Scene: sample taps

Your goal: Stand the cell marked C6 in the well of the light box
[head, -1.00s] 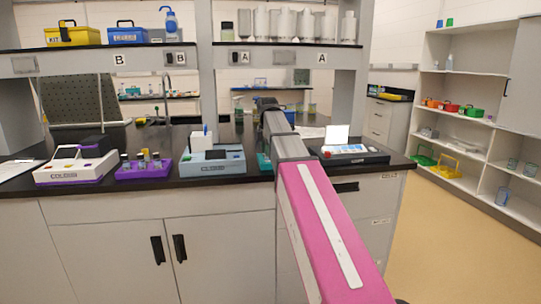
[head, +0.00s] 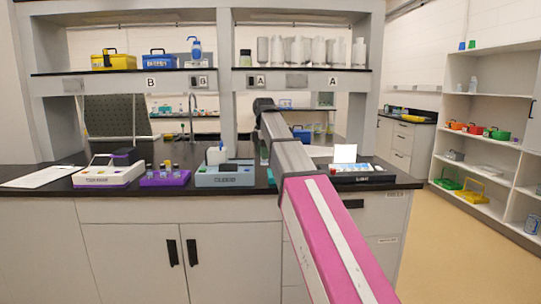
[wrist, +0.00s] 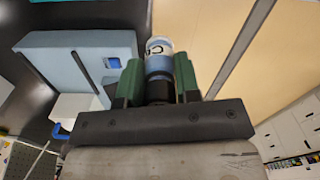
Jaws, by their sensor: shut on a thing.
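My gripper (wrist: 160,82) has green fingers in the wrist view, shut on a small round cell (wrist: 158,58). The cell has a white label with dark marking beginning with what looks like a C, a blue band and a black part between the fingers. The full mark is hard to read. My gripper is hidden there behind my arm.
A purple rack (head: 165,178) with several small vials and a white instrument (head: 108,172) stand left of the blue box. A black device (head: 362,174) with a bright panel stands at the right. The shelf (head: 310,70) crosses above the bench.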

